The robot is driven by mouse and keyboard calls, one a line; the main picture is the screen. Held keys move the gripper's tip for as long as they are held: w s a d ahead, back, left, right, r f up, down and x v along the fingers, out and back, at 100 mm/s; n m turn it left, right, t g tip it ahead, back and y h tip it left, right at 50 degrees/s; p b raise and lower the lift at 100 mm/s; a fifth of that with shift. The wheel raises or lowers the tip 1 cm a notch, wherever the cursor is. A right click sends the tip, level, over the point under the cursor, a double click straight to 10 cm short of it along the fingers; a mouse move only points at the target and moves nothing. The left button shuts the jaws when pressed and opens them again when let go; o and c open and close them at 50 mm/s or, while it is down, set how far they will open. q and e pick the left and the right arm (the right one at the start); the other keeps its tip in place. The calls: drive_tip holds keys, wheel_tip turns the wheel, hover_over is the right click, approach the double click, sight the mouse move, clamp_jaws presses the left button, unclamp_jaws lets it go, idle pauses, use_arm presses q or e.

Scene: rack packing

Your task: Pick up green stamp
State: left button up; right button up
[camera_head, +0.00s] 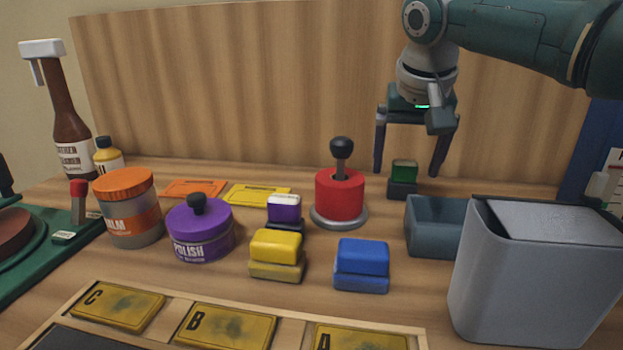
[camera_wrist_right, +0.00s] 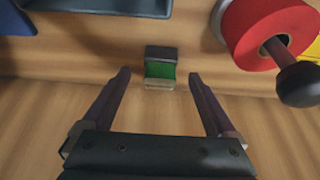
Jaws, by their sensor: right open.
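The green stamp (camera_head: 404,172) stands on the table at the back right, a green block on a dark base. It also shows in the right wrist view (camera_wrist_right: 160,70), at the top middle. My right gripper (camera_head: 408,172) is open, its two fingers pointing down, one to each side of the stamp in the head view. In the right wrist view the fingertips (camera_wrist_right: 158,76) are apart, with the stamp centred just beyond the gap between them; nothing is held. My left gripper is not in view.
A red cylinder with a black knob (camera_head: 340,190) stands left of the stamp. A grey-blue tray (camera_head: 433,228) and a grey bin (camera_head: 535,275) are in front and right. Yellow (camera_head: 277,250), blue (camera_head: 362,262) and purple (camera_head: 284,208) stamps stand nearer. A wooden panel (camera_head: 240,90) rises behind.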

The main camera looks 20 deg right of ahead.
sight(407, 164)
drive_tip(key=b+x, duration=0.1)
drive_tip(key=x, duration=0.1)
drive_tip(key=shift+f, duration=0.45)
drive_tip(key=shift+w+d+f, duration=0.1)
drive_tip(key=shift+w+f, duration=0.1)
drive_tip(key=shift+f, duration=0.05)
drive_tip(key=c, duration=1.5)
